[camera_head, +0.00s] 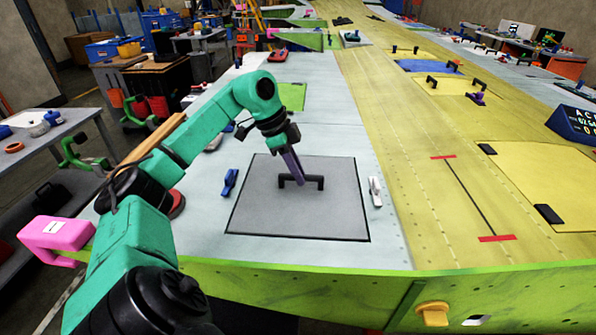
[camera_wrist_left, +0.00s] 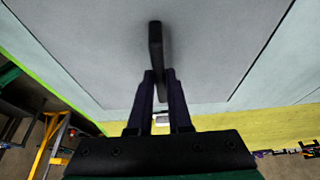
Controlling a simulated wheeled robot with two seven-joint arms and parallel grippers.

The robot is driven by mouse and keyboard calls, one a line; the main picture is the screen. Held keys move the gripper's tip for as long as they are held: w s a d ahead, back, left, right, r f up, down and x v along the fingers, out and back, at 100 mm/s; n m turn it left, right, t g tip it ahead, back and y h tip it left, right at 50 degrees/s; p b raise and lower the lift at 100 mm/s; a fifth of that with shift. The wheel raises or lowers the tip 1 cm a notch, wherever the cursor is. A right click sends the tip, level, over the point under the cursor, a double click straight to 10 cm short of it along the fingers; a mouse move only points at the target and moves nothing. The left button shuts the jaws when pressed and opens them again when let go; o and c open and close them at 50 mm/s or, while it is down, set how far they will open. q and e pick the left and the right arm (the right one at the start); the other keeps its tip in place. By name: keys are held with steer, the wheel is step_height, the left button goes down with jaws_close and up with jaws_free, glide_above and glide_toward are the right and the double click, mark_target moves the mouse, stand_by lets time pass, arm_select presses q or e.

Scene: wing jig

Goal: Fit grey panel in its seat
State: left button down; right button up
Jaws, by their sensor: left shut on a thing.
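The grey panel (camera_head: 280,215) lies on the pale wing skin in front of me, with a dark line around its edges. I cannot tell whether it is flush in its seat or slightly above it; the seat itself is hidden under it. A black handle (camera_head: 315,184) stands up from the panel. My left gripper (camera_head: 297,180) comes down from above and is shut on this handle. In the left wrist view the fingers (camera_wrist_left: 160,75) close on the handle (camera_wrist_left: 155,45), with the panel (camera_wrist_left: 85,40) behind. My right gripper is not in view.
A blue clamp (camera_head: 230,182) stands left of the panel and a white clamp (camera_head: 376,191) right of it. The yellow skin (camera_head: 420,200) on the right carries a red-ended black line. A green edge (camera_head: 300,285) runs along the front. A pink block (camera_head: 55,236) is at left.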

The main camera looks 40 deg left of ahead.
arm_select(q)
steer(key=shift+f, duration=0.25)
steer(key=c, duration=0.8)
jaws_free()
steer(key=shift+o, duration=0.2)
steer(key=p+v, duration=0.3)
steer(key=v, duration=1.1)
steer(key=shift+r+p, duration=0.35)
steer(key=shift+p, duration=0.05)
